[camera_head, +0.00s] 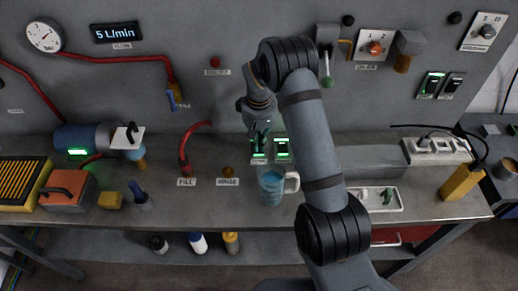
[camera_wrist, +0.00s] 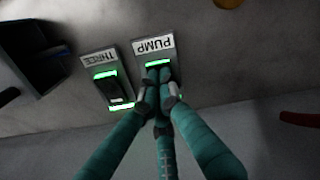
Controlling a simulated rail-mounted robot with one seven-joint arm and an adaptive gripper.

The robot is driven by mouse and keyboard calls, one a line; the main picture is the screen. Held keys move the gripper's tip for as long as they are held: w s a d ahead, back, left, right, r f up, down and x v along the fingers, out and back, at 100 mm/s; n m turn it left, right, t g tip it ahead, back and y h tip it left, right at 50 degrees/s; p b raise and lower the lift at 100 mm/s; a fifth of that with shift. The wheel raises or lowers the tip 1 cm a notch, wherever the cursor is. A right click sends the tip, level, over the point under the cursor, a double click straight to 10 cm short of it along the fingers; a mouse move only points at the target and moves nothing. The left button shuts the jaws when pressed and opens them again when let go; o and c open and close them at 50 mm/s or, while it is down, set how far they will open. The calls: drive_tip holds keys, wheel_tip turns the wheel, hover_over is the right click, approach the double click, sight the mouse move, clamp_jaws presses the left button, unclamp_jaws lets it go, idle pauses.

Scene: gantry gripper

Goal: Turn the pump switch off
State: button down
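The pump switch (camera_wrist: 153,68) is a small panel with a white PUMP label, upside down in the wrist view. A green strip glows beside its label. In the head view the pump switch (camera_head: 259,158) is the left one of two lit switches at the back of the bench. My gripper (camera_wrist: 162,84) has teal fingers with their tips drawn together over the pump switch, hiding most of its rocker. I cannot tell whether they touch it or which way the rocker is tilted. In the head view my gripper (camera_head: 260,148) points down at this switch.
A switch labelled THREE (camera_wrist: 106,82), with green light, stands close beside the pump switch. A blue-tinted glass mug (camera_head: 271,187) stands just in front of them. A red hose (camera_head: 187,155) is to the left, and a grey box (camera_head: 365,160) and a white tray (camera_head: 376,199) are to the right.

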drive_tip(key=shift+r+p, duration=2.55)
drive_tip(key=shift+r, duration=0.95)
wheel_tip(320, 180, down, 7)
drive_tip(key=b, duration=0.5)
drive_tip(key=shift+f, duration=0.2)
drive_tip(key=shift+r, duration=0.3)
